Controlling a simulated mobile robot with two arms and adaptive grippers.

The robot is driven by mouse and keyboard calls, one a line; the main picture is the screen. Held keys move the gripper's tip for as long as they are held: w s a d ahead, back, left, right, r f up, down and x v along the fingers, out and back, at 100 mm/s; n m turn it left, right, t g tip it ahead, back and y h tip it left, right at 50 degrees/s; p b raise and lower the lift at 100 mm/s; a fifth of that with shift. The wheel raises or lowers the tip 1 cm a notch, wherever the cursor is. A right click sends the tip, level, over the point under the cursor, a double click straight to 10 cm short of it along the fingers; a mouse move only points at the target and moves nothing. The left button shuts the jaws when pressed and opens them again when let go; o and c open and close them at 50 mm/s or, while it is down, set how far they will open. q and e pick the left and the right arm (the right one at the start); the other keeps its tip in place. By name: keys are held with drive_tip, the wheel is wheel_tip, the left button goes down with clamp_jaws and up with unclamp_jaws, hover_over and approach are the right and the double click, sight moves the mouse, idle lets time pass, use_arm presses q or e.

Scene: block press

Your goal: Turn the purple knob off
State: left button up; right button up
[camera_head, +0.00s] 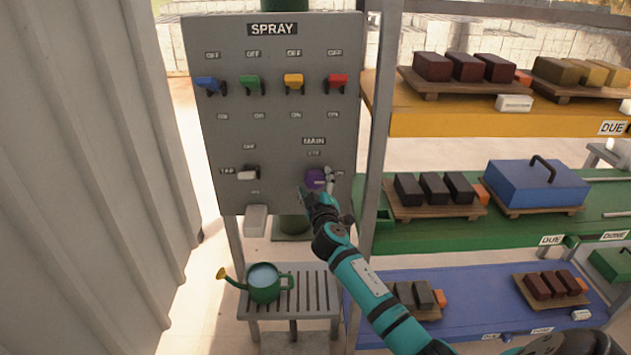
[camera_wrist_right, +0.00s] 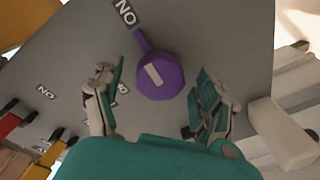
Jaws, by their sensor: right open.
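The purple knob (camera_head: 316,179) is on the grey SPRAY panel (camera_head: 230,150), under the MAIN label (camera_head: 314,141). In the right wrist view the round knob (camera_wrist_right: 160,77) has a pointer arm toward the ON label (camera_wrist_right: 125,13), which appears upside down. My right gripper (camera_head: 318,188) is in front of the knob. In the right wrist view my right gripper (camera_wrist_right: 155,85) is open, one finger on each side of the knob with visible gaps. The knob is partly hidden by the gripper in the head view. My left gripper is not in view.
Blue (camera_head: 208,84), green (camera_head: 250,83), yellow (camera_head: 293,82) and red (camera_head: 337,82) handles line the panel top. A tap handle (camera_head: 247,173) is left of the knob. A watering can (camera_head: 264,283) stands on a slatted stand below. Shelves with blocks stand right.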

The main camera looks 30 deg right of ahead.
drive_tip(key=shift+x, duration=0.8)
drive_tip(key=shift+c, duration=0.4)
drive_tip(key=c, duration=1.1)
